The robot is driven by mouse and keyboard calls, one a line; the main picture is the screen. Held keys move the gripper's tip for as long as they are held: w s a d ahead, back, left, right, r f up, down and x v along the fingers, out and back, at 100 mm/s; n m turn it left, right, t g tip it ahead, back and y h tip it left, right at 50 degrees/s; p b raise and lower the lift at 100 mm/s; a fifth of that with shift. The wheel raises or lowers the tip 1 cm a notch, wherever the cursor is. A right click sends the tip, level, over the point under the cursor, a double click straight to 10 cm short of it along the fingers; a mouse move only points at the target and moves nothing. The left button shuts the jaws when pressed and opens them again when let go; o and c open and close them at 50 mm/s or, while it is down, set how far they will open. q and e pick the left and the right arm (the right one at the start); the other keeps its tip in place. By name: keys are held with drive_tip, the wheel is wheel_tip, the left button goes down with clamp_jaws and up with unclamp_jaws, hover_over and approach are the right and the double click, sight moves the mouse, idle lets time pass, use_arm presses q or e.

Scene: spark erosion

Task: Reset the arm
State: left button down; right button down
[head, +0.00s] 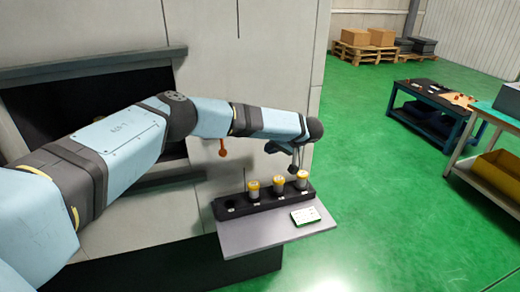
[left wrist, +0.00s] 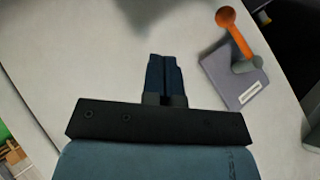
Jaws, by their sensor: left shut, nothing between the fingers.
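My left arm reaches across the head view from the left. My left gripper (head: 282,147) is at its far end, above the shelf and close to the machine's front wall. In the left wrist view the two dark fingers (left wrist: 164,60) are together with nothing between them. An orange-knobbed lever (head: 222,148) sticks out from the machine wall, left of the gripper. It also shows in the left wrist view (left wrist: 234,32), on a grey plate right of the fingers, apart from them. My right gripper is not in view.
Below the gripper, a grey shelf (head: 250,242) carries a black holder (head: 264,204) with three yellow-topped cylinders (head: 279,186) and a small white-green device (head: 305,215). A dark recess opens in the machine (head: 260,50). Green floor is clear right of the shelf; tables (head: 430,92) stand farther right.

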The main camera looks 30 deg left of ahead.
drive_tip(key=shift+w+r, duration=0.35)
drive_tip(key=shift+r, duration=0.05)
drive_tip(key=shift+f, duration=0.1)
